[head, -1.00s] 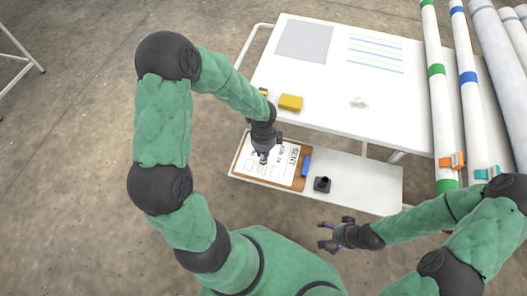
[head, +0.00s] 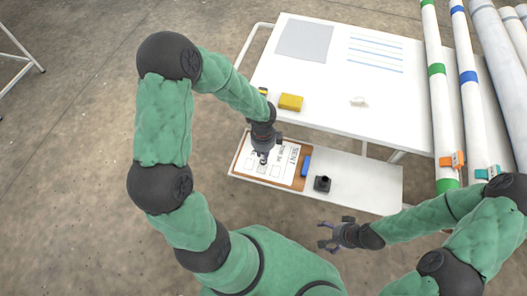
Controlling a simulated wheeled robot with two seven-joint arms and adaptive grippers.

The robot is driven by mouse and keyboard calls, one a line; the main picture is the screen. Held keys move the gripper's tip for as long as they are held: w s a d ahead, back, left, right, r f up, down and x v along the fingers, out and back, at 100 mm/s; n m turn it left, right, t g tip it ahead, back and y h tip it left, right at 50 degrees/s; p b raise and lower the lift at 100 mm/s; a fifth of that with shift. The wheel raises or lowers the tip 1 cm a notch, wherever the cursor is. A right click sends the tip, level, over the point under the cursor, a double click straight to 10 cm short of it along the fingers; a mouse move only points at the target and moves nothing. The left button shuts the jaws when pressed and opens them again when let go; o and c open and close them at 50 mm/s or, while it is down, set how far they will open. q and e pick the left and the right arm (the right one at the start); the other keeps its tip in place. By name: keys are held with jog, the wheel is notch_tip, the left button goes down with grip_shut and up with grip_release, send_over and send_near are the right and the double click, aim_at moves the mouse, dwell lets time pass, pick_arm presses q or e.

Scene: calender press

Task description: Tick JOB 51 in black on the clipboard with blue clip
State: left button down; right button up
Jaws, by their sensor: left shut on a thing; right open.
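The clipboard (head: 301,180) with the blue clip (head: 306,165) lies on the lower shelf. Its white sheet (head: 284,160) carries printed text, with "SENT" the largest, and several boxes. My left gripper (head: 263,158) is over the left part of the sheet, pointing down. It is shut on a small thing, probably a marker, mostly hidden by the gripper. I cannot tell whether its tip touches the paper. The JOB 51 line is too small to read. My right gripper (head: 325,236) is open and empty, in front of the shelf, away from the clipboard.
A black holder (head: 322,184) stands on the shelf (head: 375,185) right of the clipboard. The white table (head: 330,100) above bears a yellow block (head: 291,102), a grey sheet (head: 305,42) and a crumpled white thing (head: 359,101). Long rolls (head: 470,90) with coloured bands are at the right.

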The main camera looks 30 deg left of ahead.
pick_arm(q)
jog(key=shift+s+a, duration=0.1)
jog(key=shift+s, duration=0.1)
dwell(0.4)
jog(key=shift+s+a, duration=0.25)
jog(key=shift+s, duration=0.05)
jog(key=shift+s+d, duration=0.1)
jog(key=shift+d, duration=0.1)
dwell(1.1)
jog(key=shift+s+d, duration=0.2)
jog(key=shift+d, duration=0.05)
jog(key=shift+p, duration=0.3)
dwell(1.0)
jog(key=shift+s+d, duration=0.15)
jog(key=shift+d, duration=0.05)
dwell(0.4)
jog(key=shift+s+d, duration=0.2)
dwell(1.0)
